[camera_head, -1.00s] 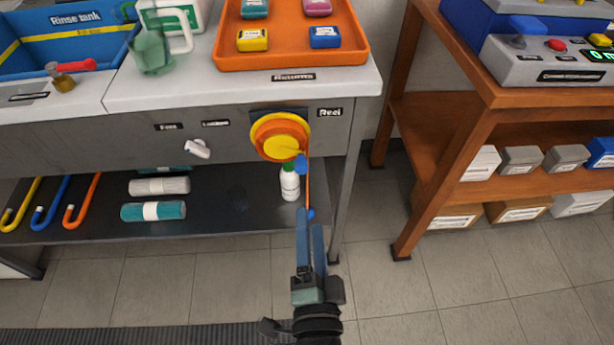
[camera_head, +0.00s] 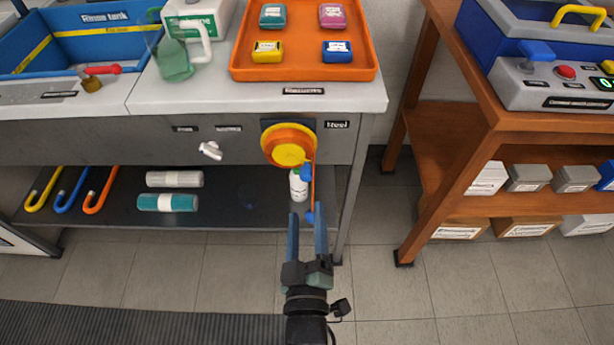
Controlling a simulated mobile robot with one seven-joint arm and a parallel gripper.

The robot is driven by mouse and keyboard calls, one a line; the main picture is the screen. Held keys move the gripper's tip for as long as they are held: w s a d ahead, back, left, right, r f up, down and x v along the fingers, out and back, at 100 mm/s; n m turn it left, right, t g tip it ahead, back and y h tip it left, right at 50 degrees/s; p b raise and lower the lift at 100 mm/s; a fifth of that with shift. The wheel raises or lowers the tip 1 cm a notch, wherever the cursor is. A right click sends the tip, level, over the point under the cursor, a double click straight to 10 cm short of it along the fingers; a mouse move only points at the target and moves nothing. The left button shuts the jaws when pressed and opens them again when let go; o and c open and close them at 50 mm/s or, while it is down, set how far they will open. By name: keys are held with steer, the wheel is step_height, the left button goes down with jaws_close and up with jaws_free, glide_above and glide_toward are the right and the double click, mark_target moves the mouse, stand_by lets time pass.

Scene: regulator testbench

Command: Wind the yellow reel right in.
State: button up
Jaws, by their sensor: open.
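A white bottle (camera_head: 298,184) stands on the lower shelf just left of the strip. A bench leg (camera_head: 350,205) is close on the right. A white knob (camera_head: 210,150) sticks out of the panel at left. A wooden bench (camera_head: 500,118) stands further right, with floor between.

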mark_target(307, 180)
steer(key=w+b, duration=0.1)
steer(key=w, duration=0.8)
steer(key=shift+w, duration=0.3)
jaws_close()
